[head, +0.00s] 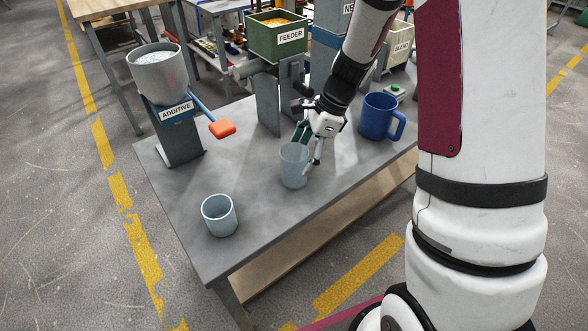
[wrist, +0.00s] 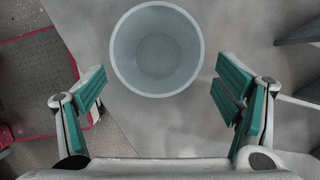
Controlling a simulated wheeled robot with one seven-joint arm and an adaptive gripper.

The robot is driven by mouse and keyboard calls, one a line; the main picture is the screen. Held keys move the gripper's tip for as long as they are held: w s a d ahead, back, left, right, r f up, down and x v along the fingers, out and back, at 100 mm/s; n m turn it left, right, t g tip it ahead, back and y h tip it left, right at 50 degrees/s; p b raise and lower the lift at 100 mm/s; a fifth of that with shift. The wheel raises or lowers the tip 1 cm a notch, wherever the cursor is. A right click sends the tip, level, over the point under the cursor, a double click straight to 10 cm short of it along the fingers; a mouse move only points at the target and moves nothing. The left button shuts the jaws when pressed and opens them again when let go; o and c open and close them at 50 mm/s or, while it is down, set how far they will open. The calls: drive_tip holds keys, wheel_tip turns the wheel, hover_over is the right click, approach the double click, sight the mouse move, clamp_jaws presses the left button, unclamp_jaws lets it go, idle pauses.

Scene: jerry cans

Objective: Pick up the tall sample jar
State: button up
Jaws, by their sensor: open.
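The tall sample jar (head: 294,168) is a pale, translucent cup standing upright on the grey table. In the wrist view I look down into its round open mouth (wrist: 157,50). My gripper (head: 309,148) is at the jar's upper part, on its right and far side in the head view. In the wrist view my gripper (wrist: 160,88) is open, with one green-padded finger on each side of the jar's near rim and visible gaps to both. Nothing is held. The jar's far right side is partly hidden by a finger in the head view.
A shorter pale cup (head: 219,216) stands at the table's (head: 205,262) near left. A blue mug (head: 378,117) is right of my gripper. The additive hopper stand (head: 181,140) with an orange-ended lever (head: 222,129) is at the left, the feeder (head: 278,40) behind. Table between the cups is clear.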

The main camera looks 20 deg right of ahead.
sight(294, 157)
drive_tip(key=b+x, duration=0.1)
drive_tip(key=x, duration=0.4)
drive_tip(key=shift+s+d+f+b, duration=0.1)
drive_tip(key=shift+s+f+b, duration=0.05)
drive_tip(key=shift+f+b, duration=0.25)
drive_tip(key=c, duration=1.2)
